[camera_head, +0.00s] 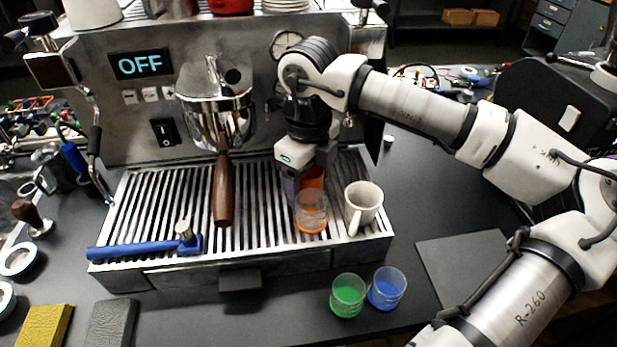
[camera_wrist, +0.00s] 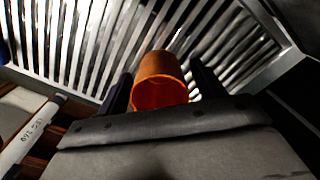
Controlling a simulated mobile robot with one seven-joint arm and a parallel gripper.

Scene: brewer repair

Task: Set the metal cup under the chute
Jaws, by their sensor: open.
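An orange, copper-looking cup (camera_wrist: 160,68) lies between my gripper's two dark fingers in the wrist view, its opening towards the camera. In the head view, orange (camera_head: 314,178) shows between the fingers, just above and behind a clear glass with an orange base (camera_head: 311,214) on the drip tray. I cannot tell whether these are one cup or two. My gripper (camera_head: 305,180) points down over the tray and is open; contact with the cup is unclear. No plainly silver metal cup shows, and I cannot make out a chute.
A white mug (camera_head: 363,205) stands close right of the glass. Green (camera_head: 348,294) and blue (camera_head: 386,288) glasses stand in front. A grey mat (camera_head: 470,265) lies right.

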